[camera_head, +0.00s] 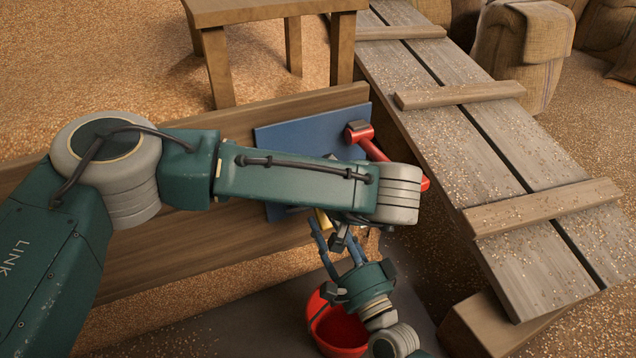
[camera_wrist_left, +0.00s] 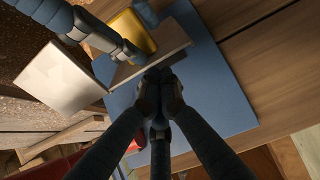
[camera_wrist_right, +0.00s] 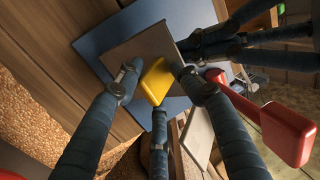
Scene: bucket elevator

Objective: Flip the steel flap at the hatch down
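The hatch has a blue panel (camera_head: 300,135) on a wooden board. The grey-brown steel flap (camera_wrist_right: 150,45) with a yellow tab (camera_wrist_right: 155,82) stands out from the panel; the tab also shows in the left wrist view (camera_wrist_left: 132,32). My left arm hides most of the flap in the head view. My right gripper (camera_head: 328,228) is open, its fingers spread on both sides of the yellow tab. My left gripper (camera_wrist_left: 160,80) has its fingertips together at the flap's edge; whether they pinch it I cannot tell. Its fingertips are hidden in the head view.
A red lever (camera_head: 365,140) is beside the blue panel, close to my left wrist. A pale metal plate (camera_wrist_left: 60,78) lies near the right gripper. A red bucket (camera_head: 340,330) is below the right gripper. A plank ramp (camera_head: 510,150) and sacks (camera_head: 520,50) are at right.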

